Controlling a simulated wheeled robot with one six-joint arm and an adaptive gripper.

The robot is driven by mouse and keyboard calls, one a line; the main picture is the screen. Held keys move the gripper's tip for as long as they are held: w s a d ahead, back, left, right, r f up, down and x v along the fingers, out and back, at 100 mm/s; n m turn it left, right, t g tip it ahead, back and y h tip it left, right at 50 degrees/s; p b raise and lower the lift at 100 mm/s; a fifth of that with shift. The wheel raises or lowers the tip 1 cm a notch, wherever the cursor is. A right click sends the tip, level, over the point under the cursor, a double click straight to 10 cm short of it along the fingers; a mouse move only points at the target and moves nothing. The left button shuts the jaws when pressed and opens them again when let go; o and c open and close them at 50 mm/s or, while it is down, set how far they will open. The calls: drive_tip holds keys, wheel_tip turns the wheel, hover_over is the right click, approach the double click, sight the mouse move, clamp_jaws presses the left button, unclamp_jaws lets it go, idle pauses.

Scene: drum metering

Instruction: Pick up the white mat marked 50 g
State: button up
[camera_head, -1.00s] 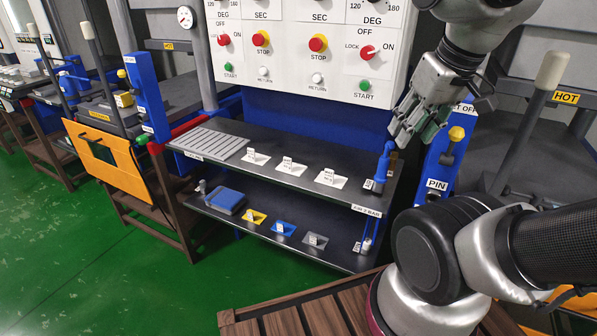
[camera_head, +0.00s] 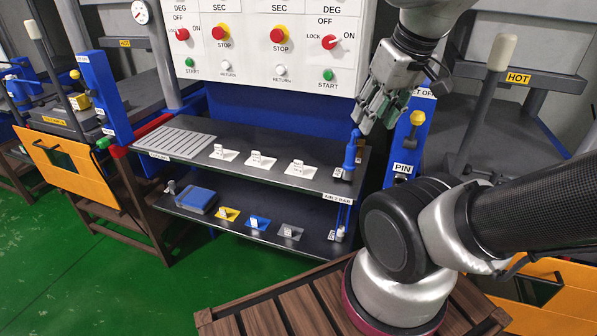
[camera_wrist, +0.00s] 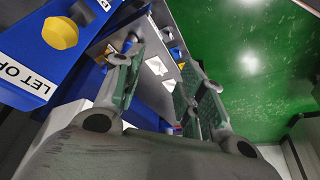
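Three white mats with small standing tags lie in a row on the black upper shelf (camera_head: 235,180): a left one (camera_head: 223,154), a middle one (camera_head: 258,162) and a right one (camera_head: 300,170). Their printing is too small to read, so I cannot tell which is marked 50 g. My gripper (camera_head: 372,112) is above and to the right of the shelf's right end, apart from all the mats. In the wrist view its fingers (camera_wrist: 160,88) are spread with an empty gap. A white mat (camera_wrist: 157,66) shows between them.
A blue-handled tool (camera_head: 351,150) stands at the shelf's right end. A blue post marked PIN (camera_head: 408,150) is close to my gripper. The control panel (camera_head: 260,45) rises behind the shelf. Yellow (camera_head: 229,214), blue (camera_head: 258,223) and grey (camera_head: 290,232) mats lie on the lower shelf.

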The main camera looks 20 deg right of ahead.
idle(0.3)
drive_tip(key=shift+c, duration=0.9)
drive_tip(key=m+g+y, duration=0.1)
drive_tip(key=m+y, duration=0.2)
drive_tip(key=m, duration=2.4)
hover_over(300, 161)
drive_tip(key=s+d, duration=0.1)
drive_tip(key=d, duration=0.1)
wheel_tip(300, 161, down, 19)
drive_tip(key=x, duration=0.7)
drive_tip(key=shift+s+a+f, duration=0.15)
drive_tip(key=shift+a+f, duration=0.05)
drive_tip(key=shift+a, duration=0.05)
